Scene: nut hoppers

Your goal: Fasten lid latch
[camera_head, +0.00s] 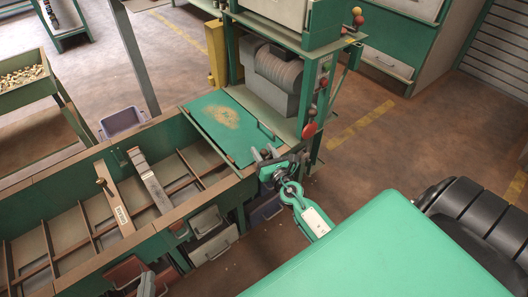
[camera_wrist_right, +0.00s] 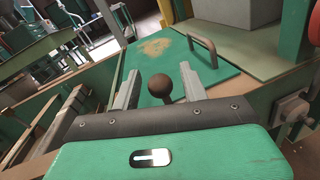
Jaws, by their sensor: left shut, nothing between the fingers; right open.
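The green lid (camera_head: 218,112), with a worn tan patch, lies flat over the near bin's right end. Its grey bar handle (camera_wrist_right: 203,50) shows clearly in the right wrist view. A brown ball knob (camera_wrist_right: 160,86), which looks like the latch's knob, stands between the spread fingers of my right gripper (camera_wrist_right: 160,92), with a gap on either side. In the head view my right gripper (camera_head: 266,155) is open at the lid's front right corner, and the rest of the latch is hidden there. My left gripper (camera_head: 147,284) is shut and empty at the bottom edge, partly cut off.
The long divided bin (camera_head: 60,205) holds a labelled bar with a knob (camera_head: 116,208). A green machine frame (camera_head: 312,90) with red knobs stands beside the lid. A tray of nuts (camera_head: 22,80) is at far left. Open floor lies at right.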

